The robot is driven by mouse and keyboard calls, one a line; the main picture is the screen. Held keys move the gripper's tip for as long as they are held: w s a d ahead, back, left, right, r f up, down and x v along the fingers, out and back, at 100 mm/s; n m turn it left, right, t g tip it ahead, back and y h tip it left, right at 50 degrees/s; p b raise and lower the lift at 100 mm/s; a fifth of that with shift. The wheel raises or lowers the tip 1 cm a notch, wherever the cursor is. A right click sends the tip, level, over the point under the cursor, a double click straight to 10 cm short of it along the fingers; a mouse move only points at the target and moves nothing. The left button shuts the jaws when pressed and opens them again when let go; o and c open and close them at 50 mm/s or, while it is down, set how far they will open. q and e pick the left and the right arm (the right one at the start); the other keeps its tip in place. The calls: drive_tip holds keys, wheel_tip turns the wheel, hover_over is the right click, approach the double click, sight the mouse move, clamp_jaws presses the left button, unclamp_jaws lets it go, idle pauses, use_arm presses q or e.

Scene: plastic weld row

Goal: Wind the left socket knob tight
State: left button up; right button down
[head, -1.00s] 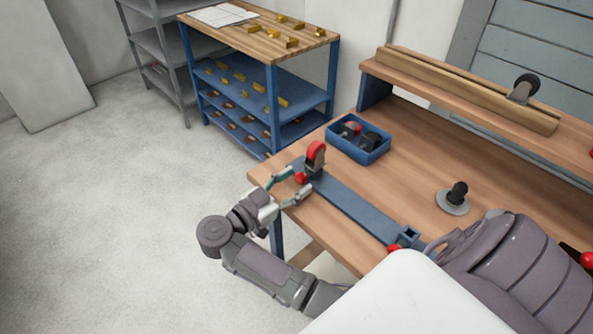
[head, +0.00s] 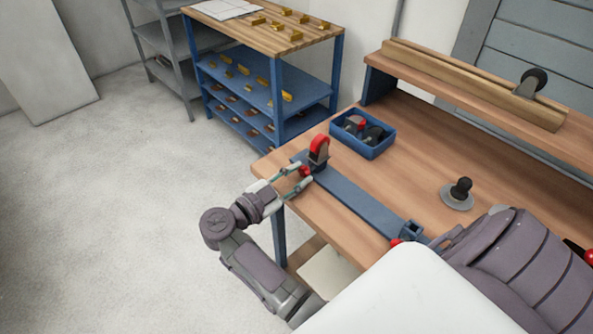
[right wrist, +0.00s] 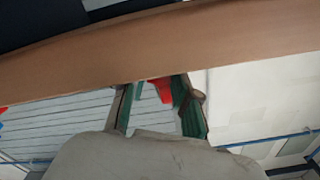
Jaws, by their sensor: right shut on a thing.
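The left socket knob (head: 304,171) is a small red knob at the left end of a blue rail (head: 355,203), by the table's front edge. A red and black piece (head: 319,150) stands upright at that end and hides the socket. My right gripper (head: 302,174) reaches in from the table's front and is shut on the knob. In the right wrist view the gripper's green-padded fingers (right wrist: 158,100) have a red part (right wrist: 162,89) between them. How far the knob is wound in cannot be seen. My left gripper is out of view.
An open blue socket (head: 412,230) and another red knob (head: 396,242) are at the rail's right end. A blue bin (head: 363,143) with red and dark parts stands behind. A black-knobbed disc (head: 458,196) is to the right. Floor at the left is clear.

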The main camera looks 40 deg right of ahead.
drive_tip(key=c, duration=0.9)
unclamp_jaws()
drive_tip(key=shift+o, duration=0.2)
